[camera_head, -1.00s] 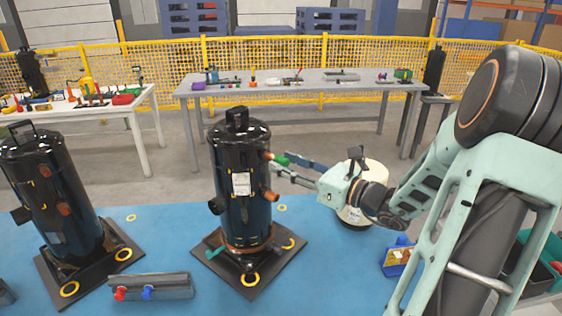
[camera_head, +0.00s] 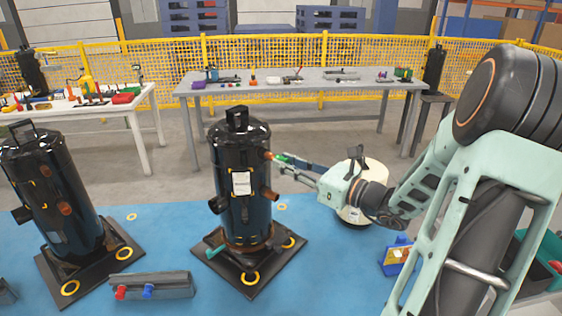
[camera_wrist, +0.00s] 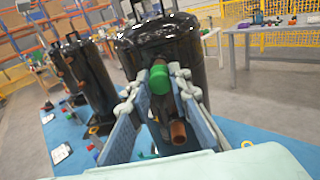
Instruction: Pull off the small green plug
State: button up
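The small green plug (camera_wrist: 159,78) sits on the upper copper stub (camera_head: 267,155) on the right side of the middle black compressor (camera_head: 240,195). In the head view the plug (camera_head: 279,157) is partly hidden by my fingers. My gripper (camera_head: 281,164) comes from the right, with its fingertips at the plug. In the wrist view my gripper (camera_wrist: 156,90) is open, one blue finger on each side of the plug, with gaps visible. A bare lower copper stub (camera_wrist: 178,132) shows below the plug, between the fingers.
Another black compressor (camera_head: 60,195) stands at the left. A cream canister (camera_head: 372,178) stands behind my wrist. A grey box (camera_head: 177,288) with red and blue knobs lies in front. Grey and white tables stand behind.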

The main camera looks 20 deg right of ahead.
grip_shut()
jog(key=shift+s+d, duration=0.1)
jog(key=shift+s, duration=0.05)
jog(key=shift+p+v, duration=0.95)
jog(key=shift+v, duration=1.9)
